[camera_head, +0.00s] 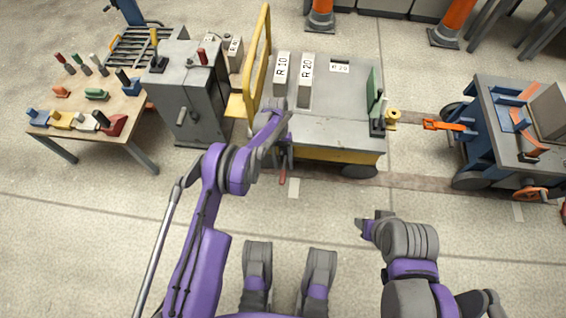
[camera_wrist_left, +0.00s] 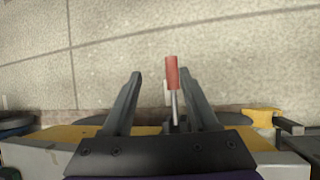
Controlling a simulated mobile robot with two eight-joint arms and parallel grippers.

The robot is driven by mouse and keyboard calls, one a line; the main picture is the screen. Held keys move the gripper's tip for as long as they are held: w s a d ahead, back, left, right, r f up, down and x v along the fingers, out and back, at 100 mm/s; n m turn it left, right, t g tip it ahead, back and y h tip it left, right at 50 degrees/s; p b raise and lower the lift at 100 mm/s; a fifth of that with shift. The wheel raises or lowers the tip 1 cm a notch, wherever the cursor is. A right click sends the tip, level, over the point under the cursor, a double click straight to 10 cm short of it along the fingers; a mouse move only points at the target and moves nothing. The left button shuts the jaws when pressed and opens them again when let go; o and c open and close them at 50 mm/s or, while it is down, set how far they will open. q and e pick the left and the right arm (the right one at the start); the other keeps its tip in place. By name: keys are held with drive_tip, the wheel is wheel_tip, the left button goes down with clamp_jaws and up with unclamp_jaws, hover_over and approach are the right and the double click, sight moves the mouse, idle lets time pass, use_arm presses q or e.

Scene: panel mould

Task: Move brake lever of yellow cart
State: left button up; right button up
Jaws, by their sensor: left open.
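The yellow cart (camera_head: 325,128) stands at centre in the head view, with a grey top, yellow side and tall yellow push handle (camera_head: 257,60). Its brake lever (camera_head: 283,177) has a red grip and sits low on the cart's near side. In the left wrist view the lever (camera_wrist_left: 172,75) points up between the open fingers of my left gripper (camera_wrist_left: 160,88), closer to the right finger, without a clear grip on it. In the head view my left gripper (camera_head: 283,150) is at the cart's near edge, partly hidden by its arm. My right gripper (camera_head: 368,228) hangs over bare floor, its jaws unclear.
Labelled grey blocks (camera_head: 306,80) stand on the cart. A grey cabinet (camera_head: 185,95) and a table with coloured pieces (camera_head: 128,110) are at left. A blue cart (camera_head: 487,125) with an orange hitch (camera_head: 443,126) is at right. The floor in front is clear.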

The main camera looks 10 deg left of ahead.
sight(283, 171)
use_arm(q)
drive_tip(key=shift+c, duration=0.9)
drive_tip(key=a+f+n, duration=0.1)
drive_tip(key=n, duration=0.1)
drive_tip(key=a+f+n+t+h, duration=0.1)
drive_tip(key=n, duration=0.1)
drive_tip(key=a+f+n+h, duration=0.1)
drive_tip(key=f+n, duration=0.1)
drive_tip(key=shift+s+a, duration=0.25)
drive_tip(key=shift+s, duration=0.05)
drive_tip(key=c, duration=0.7)
drive_tip(key=a+f+n+t+h, duration=0.1)
drive_tip(key=n, duration=0.2)
drive_tip(key=a+f+n+t+h, duration=0.1)
drive_tip(key=a+n+t, duration=0.1)
drive_tip(key=n, duration=0.2)
drive_tip(key=s+a+f+n+t+h, duration=0.1)
drive_tip(key=a+n, duration=0.1)
drive_tip(key=n, duration=0.1)
drive_tip(key=shift+s+a+n+h, duration=0.1)
drive_tip(key=shift+a+n+h, duration=0.1)
drive_tip(key=shift+n+h, duration=0.15)
clamp_jaws()
drive_tip(key=d+f+n+t+b, duration=0.1)
drive_tip(key=d+f+n+b, duration=0.1)
drive_tip(key=d+f, duration=0.5)
drive_tip(key=shift+a+r+b, duration=0.2)
drive_tip(key=shift+r+b, duration=0.15)
drive_tip(key=shift+r, duration=1.2)
drive_tip(key=shift+s, duration=0.1)
